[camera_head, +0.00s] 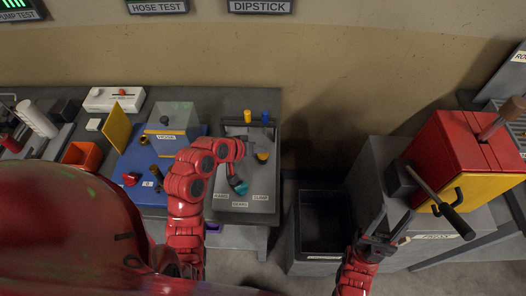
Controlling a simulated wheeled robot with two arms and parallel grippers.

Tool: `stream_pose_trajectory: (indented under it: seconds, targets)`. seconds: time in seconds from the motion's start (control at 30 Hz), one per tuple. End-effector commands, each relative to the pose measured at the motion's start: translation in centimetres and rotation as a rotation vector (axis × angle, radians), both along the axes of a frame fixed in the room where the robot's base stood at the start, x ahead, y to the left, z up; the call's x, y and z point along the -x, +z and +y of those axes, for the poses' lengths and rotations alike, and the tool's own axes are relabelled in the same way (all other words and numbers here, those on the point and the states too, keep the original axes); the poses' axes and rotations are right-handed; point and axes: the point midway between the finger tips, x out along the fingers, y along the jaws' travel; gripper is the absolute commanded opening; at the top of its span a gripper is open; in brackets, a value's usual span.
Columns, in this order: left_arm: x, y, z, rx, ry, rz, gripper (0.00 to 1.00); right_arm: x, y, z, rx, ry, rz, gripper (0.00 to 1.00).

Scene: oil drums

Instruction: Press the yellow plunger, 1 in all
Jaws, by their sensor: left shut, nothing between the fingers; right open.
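On the grey tray (270,180) in the middle, a small round yellow piece (262,156) shows just right of my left gripper; it may be the yellow plunger. A short yellow cylinder (265,117) and a blue one (247,116) stand at the tray's back edge. My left gripper (247,149) is shut and empty, over the tray beside the round yellow piece. I cannot tell whether they touch. My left forearm hides part of the tray's left side. My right gripper (388,238) is open, low in front of the red and yellow box (470,160).
A teal and dark tool (238,184) lies on the tray. Left of it are a blue board (135,165) with a clear box, an orange bin (83,155) and a white cylinder (38,118). A black bin (322,225) stands right of the table. A black-handled lever (450,213) juts from the red and yellow box.

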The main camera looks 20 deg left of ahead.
Motion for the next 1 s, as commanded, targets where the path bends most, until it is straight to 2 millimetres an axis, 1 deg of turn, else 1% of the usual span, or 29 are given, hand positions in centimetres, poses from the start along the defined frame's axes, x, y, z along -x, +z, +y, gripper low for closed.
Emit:
stream_pose_trajectory:
  seconds: [0.43,0.67,0.87,1.0]
  targets:
    - [0.0,-0.6,0.0,0.000,-0.001,0.001,0.00,0.0,-0.4,0.0,0.000,0.000,0.000,0.47]
    - [0.0,-0.6,0.0,0.000,-0.001,0.001,0.00,0.0,-0.4,0.0,0.000,0.000,0.000,0.47]
    - [0.0,0.0,0.0,0.000,-0.001,0.001,0.00,0.0,0.0,0.0,0.000,0.000,0.000,0.47]
    - [0.0,0.8,0.0,-0.001,0.000,0.001,0.00,0.0,0.5,0.0,0.000,0.000,0.000,0.47]
